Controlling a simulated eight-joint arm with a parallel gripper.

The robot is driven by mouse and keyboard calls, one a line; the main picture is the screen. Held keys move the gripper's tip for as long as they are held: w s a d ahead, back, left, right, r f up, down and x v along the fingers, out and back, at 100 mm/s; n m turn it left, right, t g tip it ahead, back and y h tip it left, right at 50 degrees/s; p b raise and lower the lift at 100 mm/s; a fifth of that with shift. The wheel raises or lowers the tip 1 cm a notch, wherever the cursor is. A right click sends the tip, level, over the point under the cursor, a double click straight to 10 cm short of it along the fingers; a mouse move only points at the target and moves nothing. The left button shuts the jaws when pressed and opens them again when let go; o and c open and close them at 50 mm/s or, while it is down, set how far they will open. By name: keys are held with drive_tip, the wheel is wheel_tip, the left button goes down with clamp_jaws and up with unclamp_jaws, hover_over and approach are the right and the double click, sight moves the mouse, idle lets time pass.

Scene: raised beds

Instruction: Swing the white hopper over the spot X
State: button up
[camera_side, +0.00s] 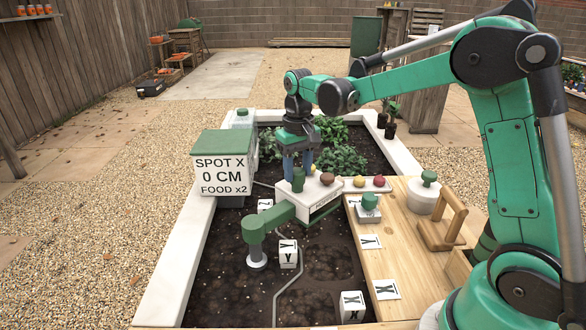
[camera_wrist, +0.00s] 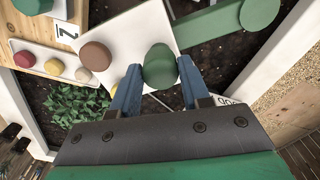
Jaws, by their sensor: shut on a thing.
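The white hopper (camera_side: 325,189) hangs over the dark soil of the raised bed, at the end of a green swing arm (camera_side: 278,216) on a green-topped post (camera_side: 257,240). Its white top (camera_wrist: 128,32) carries a brown knob (camera_wrist: 95,56) and a green knob (camera_wrist: 160,66). My gripper (camera_wrist: 158,78) is shut on the green knob, one blue finger on each side. In the side view my gripper (camera_side: 299,170) comes down from above. An X block (camera_side: 351,306) stands in the soil at the front right, beside an X card (camera_side: 386,289) on the wooden ledge. The hopper is farther back.
A Y block (camera_side: 288,254) stands in the soil in front of the hopper. A sign (camera_side: 223,176) reads "SPOT X 0 CM FOOD x2". A tray (camera_side: 352,185) of coloured knobs, a white pot (camera_side: 423,200) and a wooden handle (camera_side: 443,230) lie right. Leafy plants (camera_side: 342,160) grow behind.

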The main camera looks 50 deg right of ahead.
drive_tip(key=shift+s, duration=0.15)
drive_tip(key=shift+s+a, duration=0.1)
drive_tip(key=shift+s, duration=0.75)
drive_tip(key=shift+s+a, duration=0.25)
drive_tip(key=shift+s, duration=0.5)
drive_tip(key=shift+s+a, duration=0.45)
drive_tip(key=shift+s, duration=0.4)
